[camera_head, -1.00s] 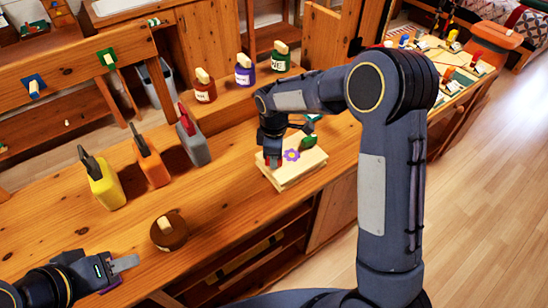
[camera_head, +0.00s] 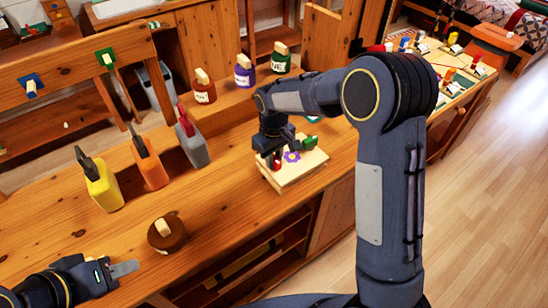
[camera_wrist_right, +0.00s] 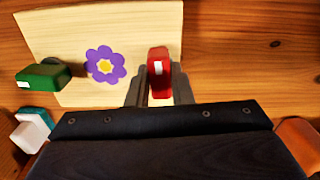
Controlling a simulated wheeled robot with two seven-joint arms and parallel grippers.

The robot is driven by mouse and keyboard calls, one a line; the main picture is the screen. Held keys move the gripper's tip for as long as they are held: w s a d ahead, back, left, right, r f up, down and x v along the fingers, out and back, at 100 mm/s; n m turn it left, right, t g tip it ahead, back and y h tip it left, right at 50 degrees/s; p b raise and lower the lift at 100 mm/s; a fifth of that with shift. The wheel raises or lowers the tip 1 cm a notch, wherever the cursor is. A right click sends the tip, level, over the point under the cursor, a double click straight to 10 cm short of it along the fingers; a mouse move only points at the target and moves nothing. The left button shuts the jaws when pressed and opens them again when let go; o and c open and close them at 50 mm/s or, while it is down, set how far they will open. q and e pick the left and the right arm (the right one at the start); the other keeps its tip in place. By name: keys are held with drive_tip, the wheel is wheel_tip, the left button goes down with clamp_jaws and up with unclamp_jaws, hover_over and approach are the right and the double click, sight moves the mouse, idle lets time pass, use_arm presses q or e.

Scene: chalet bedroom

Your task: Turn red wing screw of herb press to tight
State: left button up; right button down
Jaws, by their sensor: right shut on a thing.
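The herb press is a pale wooden board (camera_head: 300,172) with a purple flower with a yellow centre, on the workbench near its front edge. Its red wing screw (camera_wrist_right: 158,66) stands between the fingers of my right gripper (camera_wrist_right: 159,88), which is shut on it. In the head view the right gripper (camera_head: 275,155) reaches down over the press and partly hides the red screw. A green wing screw (camera_wrist_right: 43,77) is at the left in the wrist view. My left gripper (camera_head: 125,268) hovers low at the left, away from the press; its finger gap cannot be made out.
Yellow (camera_head: 104,188), orange (camera_head: 151,168) and grey (camera_head: 193,148) containers stand left of the press. A round brown knobbed object (camera_head: 166,233) lies nearer the front. Several labelled jars stand behind. A white and teal piece (camera_wrist_right: 33,128) is beside the board.

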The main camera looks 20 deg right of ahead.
drive_tip(key=shift+m, duration=0.5)
drive_tip(key=c, duration=1.3)
unclamp_jaws()
wheel_tip(320, 180, up, 8)
drive_tip(key=shift+f, duration=0.1)
